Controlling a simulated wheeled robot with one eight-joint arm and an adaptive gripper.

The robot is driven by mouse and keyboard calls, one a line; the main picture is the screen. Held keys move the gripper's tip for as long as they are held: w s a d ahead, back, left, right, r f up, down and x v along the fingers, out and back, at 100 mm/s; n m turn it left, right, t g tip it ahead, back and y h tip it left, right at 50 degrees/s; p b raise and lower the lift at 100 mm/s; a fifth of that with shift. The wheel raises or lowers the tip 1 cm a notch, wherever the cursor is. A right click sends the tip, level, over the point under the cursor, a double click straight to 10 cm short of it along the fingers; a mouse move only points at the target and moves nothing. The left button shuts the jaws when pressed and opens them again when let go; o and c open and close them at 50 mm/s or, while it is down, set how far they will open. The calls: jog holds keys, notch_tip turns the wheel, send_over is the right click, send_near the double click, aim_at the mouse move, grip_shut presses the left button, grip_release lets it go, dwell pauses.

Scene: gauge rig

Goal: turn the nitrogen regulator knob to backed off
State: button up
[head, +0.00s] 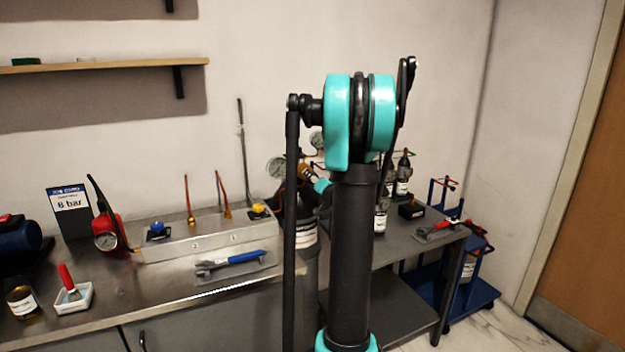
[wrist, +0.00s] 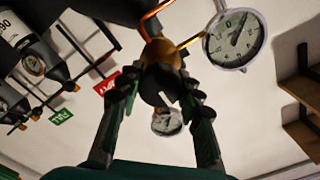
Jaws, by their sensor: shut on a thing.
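The nitrogen regulator has a brass body (wrist: 160,53) in the wrist view, with a dark knob (wrist: 157,88) in front of it. My gripper (wrist: 160,76) is closed around the knob, one finger on each side. Two round gauges, a larger one (wrist: 236,38) and a smaller one (wrist: 167,122), sit by the regulator. In the head view the regulator (head: 304,172) and a gauge (head: 276,168) show left of my arm, above a grey cylinder (head: 307,255) with a white label. My arm partly covers them there, and the knob's markings cannot be read.
A steel bench (head: 110,305) at the left holds a job card (head: 70,201) reading 8 bar, a red gauge (head: 106,231) and a blue wrench (head: 230,262). A grey table (head: 410,243) with small bottles and a blue cart (head: 470,295) stand at the right.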

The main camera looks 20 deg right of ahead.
dwell(0.4)
jog(key=o, duration=1.2)
jog(key=shift+c, duration=0.2)
jog(key=shift+s, duration=0.1)
jog(key=s, duration=1.2)
jog(key=shift+d, duration=0.2)
